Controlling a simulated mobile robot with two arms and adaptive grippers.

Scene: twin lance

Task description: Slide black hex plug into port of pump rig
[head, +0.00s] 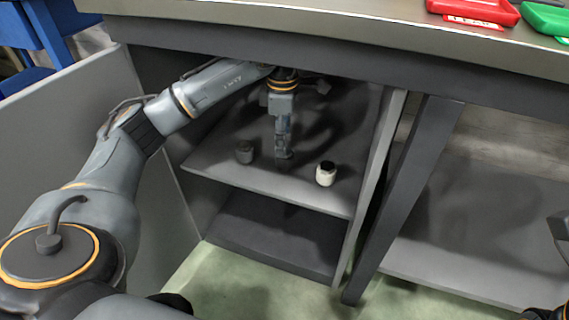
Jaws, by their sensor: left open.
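My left gripper (284,153) reaches down inside the open cabinet under the bench, fingers pointing down just above the upper shelf. It is open, with nothing visible between its fingers. A small dark grey block-like piece (244,152) stands on the shelf just left of the gripper, apart from it; I cannot tell whether it is the black hex plug. A short white cylinder with a black top (325,174) stands to the right, near the shelf's front edge. I cannot make out the pump rig or its port. Part of what looks like my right gripper (560,228) shows at the right edge, cut off.
The bench top (300,15) overhangs the cabinet. The upper shelf (290,188) has a lower shelf (275,240) beneath it. A side panel and a slanted dark leg (405,195) bound the right. Red (475,10) and green (545,18) trays lie on top.

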